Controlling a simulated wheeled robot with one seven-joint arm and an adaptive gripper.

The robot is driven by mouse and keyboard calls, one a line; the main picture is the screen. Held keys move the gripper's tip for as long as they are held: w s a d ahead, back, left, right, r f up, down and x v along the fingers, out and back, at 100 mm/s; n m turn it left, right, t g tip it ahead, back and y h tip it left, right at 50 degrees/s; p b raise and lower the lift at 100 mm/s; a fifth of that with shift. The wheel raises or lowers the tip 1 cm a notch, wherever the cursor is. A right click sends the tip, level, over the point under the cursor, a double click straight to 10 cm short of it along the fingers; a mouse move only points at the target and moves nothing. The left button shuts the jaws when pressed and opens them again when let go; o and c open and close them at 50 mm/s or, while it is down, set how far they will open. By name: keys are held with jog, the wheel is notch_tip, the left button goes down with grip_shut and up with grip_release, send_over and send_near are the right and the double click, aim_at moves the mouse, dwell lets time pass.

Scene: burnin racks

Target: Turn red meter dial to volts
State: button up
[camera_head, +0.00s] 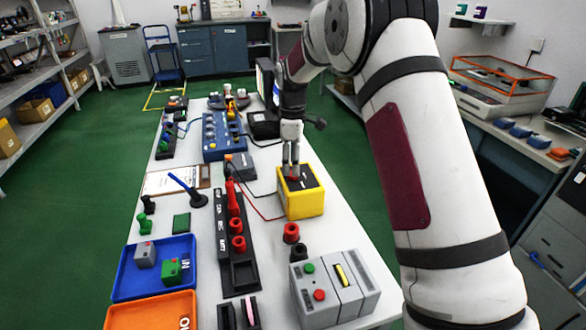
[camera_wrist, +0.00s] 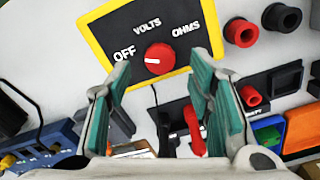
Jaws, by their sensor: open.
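The yellow-framed meter (camera_head: 304,207) stands on the white table in the head view. Its dark face (camera_wrist: 120,32) fills the top of the wrist view, with the labels OFF, VOLTS and OHMS around a red dial (camera_wrist: 160,57). The dial's white mark points left, toward OFF. My gripper (camera_head: 291,165) is just above the meter, pointing down. In the wrist view my gripper (camera_wrist: 160,75) is open, with its teal-padded fingers to either side of the dial. The fingers appear apart from the dial, and nothing is held.
A black rack (camera_head: 221,215) with red parts stands left of the meter. A grey box with buttons (camera_head: 335,289) and red and black sockets (camera_head: 291,233) are in front. Blue (camera_head: 125,285) and orange (camera_head: 150,312) trays lie front left. A blue panel (camera_head: 222,150) stands behind.

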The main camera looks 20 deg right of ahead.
jog(key=shift+f, duration=1.5)
grip_shut()
